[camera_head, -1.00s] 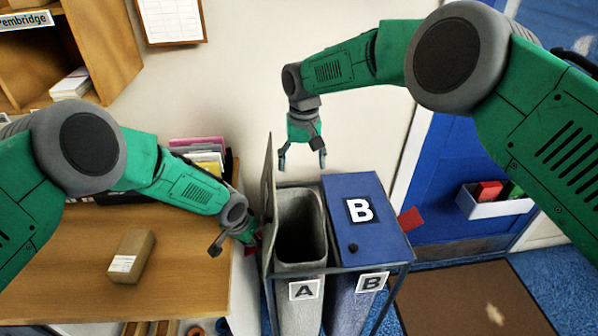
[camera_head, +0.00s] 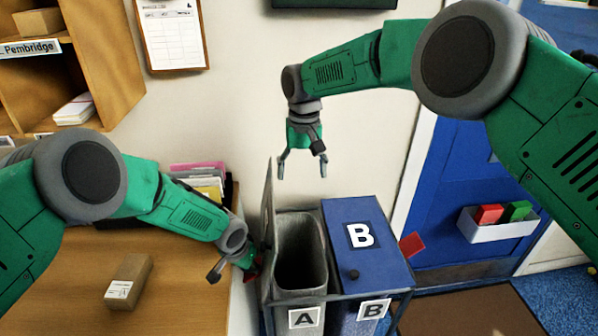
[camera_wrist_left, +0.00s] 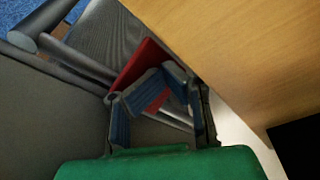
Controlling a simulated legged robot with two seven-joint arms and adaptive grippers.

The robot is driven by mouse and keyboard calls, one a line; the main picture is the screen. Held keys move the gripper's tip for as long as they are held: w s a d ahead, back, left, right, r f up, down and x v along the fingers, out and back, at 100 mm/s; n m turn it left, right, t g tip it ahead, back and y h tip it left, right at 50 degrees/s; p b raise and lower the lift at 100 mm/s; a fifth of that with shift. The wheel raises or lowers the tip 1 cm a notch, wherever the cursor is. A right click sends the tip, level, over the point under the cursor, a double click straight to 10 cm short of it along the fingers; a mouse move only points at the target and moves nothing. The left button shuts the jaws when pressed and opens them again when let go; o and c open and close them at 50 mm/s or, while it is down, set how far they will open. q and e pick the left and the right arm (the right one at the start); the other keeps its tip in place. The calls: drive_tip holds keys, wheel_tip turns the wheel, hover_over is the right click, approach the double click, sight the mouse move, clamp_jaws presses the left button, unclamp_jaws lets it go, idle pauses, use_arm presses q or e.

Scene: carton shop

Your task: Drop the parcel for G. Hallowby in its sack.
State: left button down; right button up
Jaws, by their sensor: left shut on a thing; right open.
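A brown cardboard parcel (camera_head: 129,282) with a white label lies on the wooden table at left; its writing is too small to read. Sack A (camera_head: 302,255) is grey and open at the top, with its lid (camera_head: 267,225) standing upright on its left side. My left gripper (camera_head: 252,268) is shut on a red tab (camera_wrist_left: 140,65) at that lid; the wrist view also shows its fingers (camera_wrist_left: 155,92) around the tab. Sack B (camera_head: 340,312) stands beside it under a closed blue lid (camera_head: 366,255). My right gripper (camera_head: 302,174) is open and empty, above and behind sack A.
Sack B's lid has its own red tab (camera_head: 411,245) at right. Pink and yellow folders (camera_head: 205,180) stand at the table's back edge. A shelf marked Pembridge (camera_head: 60,65) is at upper left. A white bin (camera_head: 497,226) hangs on the blue door (camera_head: 450,185).

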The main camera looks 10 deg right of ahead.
use_arm(q)
drive_tip(key=shift+s+d+f, duration=0.1)
drive_tip(key=shift+s+d, duration=0.15)
drive_tip(key=shift+d, duration=0.15)
drive_tip(key=shift+w+d+r, duration=0.1)
drive_tip(key=shift+w+r, duration=0.1)
drive_tip(key=shift+r, duration=1.3)
drive_tip(key=shift+w+a+r, duration=0.1)
drive_tip(key=shift+a+r, duration=0.15)
drive_tip(key=shift+r, duration=0.3)
drive_tip(key=shift+a+r, duration=0.25)
drive_tip(key=shift+r, duration=0.25)
drive_tip(key=shift+d+r, duration=0.15)
drive_tip(key=shift+r, duration=0.5)
drive_tip(key=shift+d+r, duration=0.15)
drive_tip(key=shift+r, duration=0.45)
drive_tip(key=v, duration=0.3)
drive_tip(key=w+v, duration=0.1)
drive_tip(key=shift+s+d+r, duration=0.1)
drive_tip(key=shift+d+r, duration=0.1)
drive_tip(key=shift+r, duration=0.1)
use_arm(e)
drive_tip(key=shift+w+d+f, duration=0.1)
drive_tip(key=shift+d, duration=0.1)
use_arm(q)
drive_tip(key=shift+a, duration=0.1)
